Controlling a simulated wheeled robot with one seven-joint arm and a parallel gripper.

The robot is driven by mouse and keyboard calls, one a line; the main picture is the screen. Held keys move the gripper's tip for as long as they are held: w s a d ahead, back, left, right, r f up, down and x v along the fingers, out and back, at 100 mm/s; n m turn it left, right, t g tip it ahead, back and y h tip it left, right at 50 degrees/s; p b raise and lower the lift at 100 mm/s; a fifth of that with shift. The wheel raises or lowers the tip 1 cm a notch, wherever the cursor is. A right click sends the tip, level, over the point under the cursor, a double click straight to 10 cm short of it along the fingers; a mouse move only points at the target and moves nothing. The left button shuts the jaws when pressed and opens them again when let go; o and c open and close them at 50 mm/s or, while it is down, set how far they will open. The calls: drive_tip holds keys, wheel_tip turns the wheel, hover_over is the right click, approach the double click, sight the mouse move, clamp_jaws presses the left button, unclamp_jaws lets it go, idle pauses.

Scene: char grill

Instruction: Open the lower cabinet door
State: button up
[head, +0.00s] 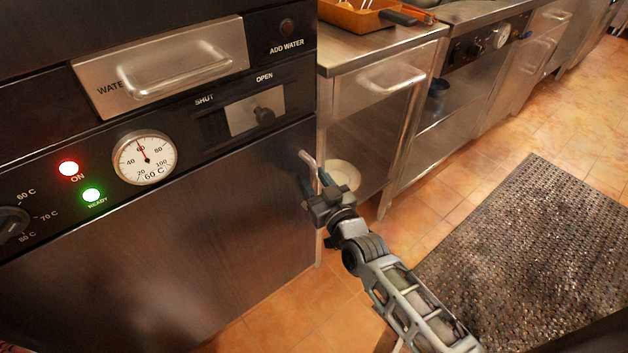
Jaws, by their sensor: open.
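The lower cabinet door (190,240) is a large dark metal panel below the control strip, and it looks shut. Its handle (308,158) is a short metal bar at the upper right edge of the door. My gripper (314,180) is at the handle, with its open fingers close around or beside the bar. I cannot tell whether the fingers touch the handle. The lower part of the handle is hidden behind my gripper.
Above the door are a dial gauge (145,158), a drawer marked WATER (165,68) and a SHUT/OPEN slider (262,114). A steel counter (385,45) with an open shelf stands to the right. A dark mat (540,260) lies on the tiled floor, which is otherwise clear.

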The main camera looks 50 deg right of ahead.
drive_tip(key=shift+w, duration=0.1)
drive_tip(key=shift+c, duration=0.4)
clamp_jaws()
